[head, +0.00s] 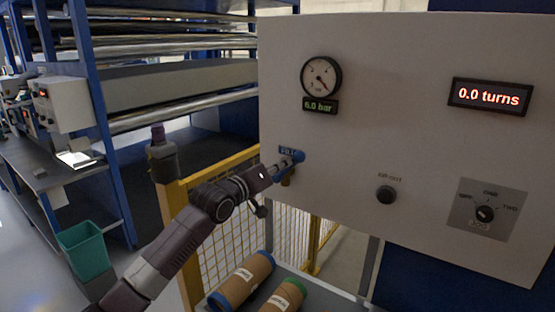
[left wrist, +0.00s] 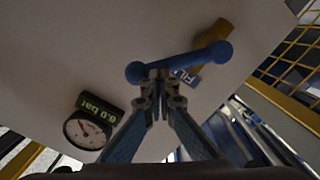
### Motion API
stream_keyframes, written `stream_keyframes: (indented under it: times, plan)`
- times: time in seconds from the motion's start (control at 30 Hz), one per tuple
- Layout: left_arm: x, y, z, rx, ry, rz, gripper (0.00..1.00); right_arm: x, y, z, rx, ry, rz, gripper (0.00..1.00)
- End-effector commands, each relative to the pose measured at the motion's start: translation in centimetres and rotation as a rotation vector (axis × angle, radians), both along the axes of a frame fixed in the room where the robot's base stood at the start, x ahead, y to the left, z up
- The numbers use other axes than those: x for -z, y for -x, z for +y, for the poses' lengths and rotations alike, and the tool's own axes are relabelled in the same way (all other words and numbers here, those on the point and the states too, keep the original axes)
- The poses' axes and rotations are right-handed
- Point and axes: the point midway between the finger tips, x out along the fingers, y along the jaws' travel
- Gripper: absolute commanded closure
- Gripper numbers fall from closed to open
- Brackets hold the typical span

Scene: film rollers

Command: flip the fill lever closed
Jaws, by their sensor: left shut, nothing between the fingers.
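The fill lever is a blue bar with rounded ends on a brass valve. In the left wrist view the lever (left wrist: 195,61) runs across just beyond the fingertips, tilted up to the right, with the brass body (left wrist: 212,34) behind its right part. In the head view the lever (head: 298,156) is small and partly covered by my gripper, beside a blue FILL label (head: 288,150) at the panel's lower left. My left gripper (head: 283,167) is shut and empty at the lever; its tips (left wrist: 159,82) appear very close to the bar, but contact is unclear. My right gripper is not in view.
A yellow mesh fence (head: 232,240) and brown rolls (head: 243,281) are below.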

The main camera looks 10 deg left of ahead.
Motion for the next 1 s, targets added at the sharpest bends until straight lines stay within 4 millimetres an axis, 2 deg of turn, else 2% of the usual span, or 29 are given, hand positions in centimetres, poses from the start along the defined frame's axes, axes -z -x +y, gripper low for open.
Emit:
stream_keyframes:
  times: [0.1, 1.0]
  plan:
    - [0.8, 0.1, -0.5, 0.001, -0.065, -0.014, 1.00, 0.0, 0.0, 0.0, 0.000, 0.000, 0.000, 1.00]
    - [2.6, 0.6, -1.9, -0.003, -0.339, -0.112, 1.00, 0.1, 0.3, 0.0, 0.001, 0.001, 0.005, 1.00]
